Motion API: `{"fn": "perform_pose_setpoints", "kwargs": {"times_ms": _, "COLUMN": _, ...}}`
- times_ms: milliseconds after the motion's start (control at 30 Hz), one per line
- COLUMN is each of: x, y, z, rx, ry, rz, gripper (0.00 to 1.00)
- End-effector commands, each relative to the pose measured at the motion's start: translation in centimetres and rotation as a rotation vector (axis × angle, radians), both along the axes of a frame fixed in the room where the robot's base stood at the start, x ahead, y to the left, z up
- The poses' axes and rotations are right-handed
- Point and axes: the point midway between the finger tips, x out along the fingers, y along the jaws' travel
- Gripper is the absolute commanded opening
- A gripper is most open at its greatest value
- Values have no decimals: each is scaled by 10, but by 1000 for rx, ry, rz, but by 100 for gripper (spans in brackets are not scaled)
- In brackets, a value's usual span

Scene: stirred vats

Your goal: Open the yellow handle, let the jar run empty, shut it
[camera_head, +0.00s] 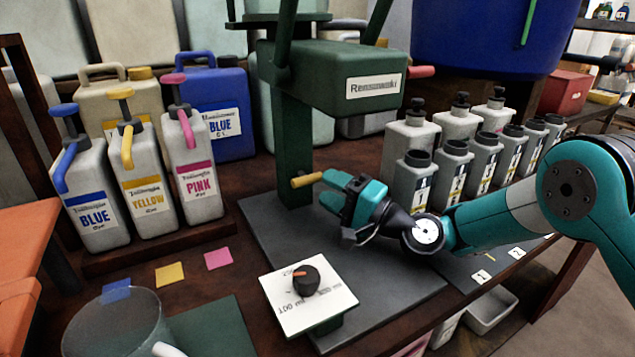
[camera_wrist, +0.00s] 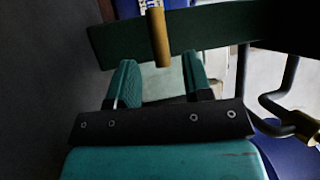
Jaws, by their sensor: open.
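A yellow handle (camera_head: 306,180), a short rod, sticks out from the green stand's post (camera_head: 293,150). My gripper (camera_head: 331,188) is open at its free end. In the wrist view the yellow handle (camera_wrist: 158,38) shows between the two teal fingertips (camera_wrist: 160,78), with a gap on each side; it is not gripped. A clear round jar (camera_head: 115,325) with a white handle stands at the lower left; I cannot tell what it holds. The YELLOW dye jug (camera_head: 151,195) also has a yellow tap, away from my gripper.
BLUE (camera_head: 94,205) and PINK (camera_head: 196,175) jugs flank the YELLOW one. A white dial panel (camera_head: 308,300) stands on the dark mat (camera_head: 390,285), below my gripper. Several grey bottles (camera_head: 452,175) stand to the right. The green stand's head (camera_head: 325,75) overhangs my gripper.

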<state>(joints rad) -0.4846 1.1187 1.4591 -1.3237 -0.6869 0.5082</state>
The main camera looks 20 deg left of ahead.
Motion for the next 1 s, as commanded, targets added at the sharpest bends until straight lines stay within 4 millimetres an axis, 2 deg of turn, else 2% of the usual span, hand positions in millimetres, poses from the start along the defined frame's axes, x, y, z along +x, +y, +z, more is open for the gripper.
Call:
{"fn": "perform_pose_setpoints", "kwargs": {"times_ms": 100, "x": -3, "y": -19, "z": -4, "rx": 0, "ry": 4, "rz": -2, "gripper": 46}}
{"fn": "perform_pose_setpoints", "kwargs": {"times_ms": 233, "x": -6, "y": -31, "z": -6, "rx": 1, "ry": 1, "rz": -3, "gripper": 46}}
{"fn": "perform_pose_setpoints", "kwargs": {"times_ms": 667, "x": -9, "y": -34, "z": -2, "rx": -12, "ry": -15, "rz": 5, "gripper": 46}}
{"fn": "perform_pose_setpoints", "kwargs": {"times_ms": 767, "x": -15, "y": -36, "z": 13, "rx": -67, "ry": -66, "rz": 28, "gripper": 46}}
{"fn": "perform_pose_setpoints", "kwargs": {"times_ms": 867, "x": -30, "y": -46, "z": 37, "rx": -190, "ry": -166, "rz": 74, "gripper": 46}}
{"fn": "perform_pose_setpoints", "kwargs": {"times_ms": 1000, "x": -66, "y": -77, "z": 64, "rx": -443, "ry": -318, "rz": 160, "gripper": 46}}
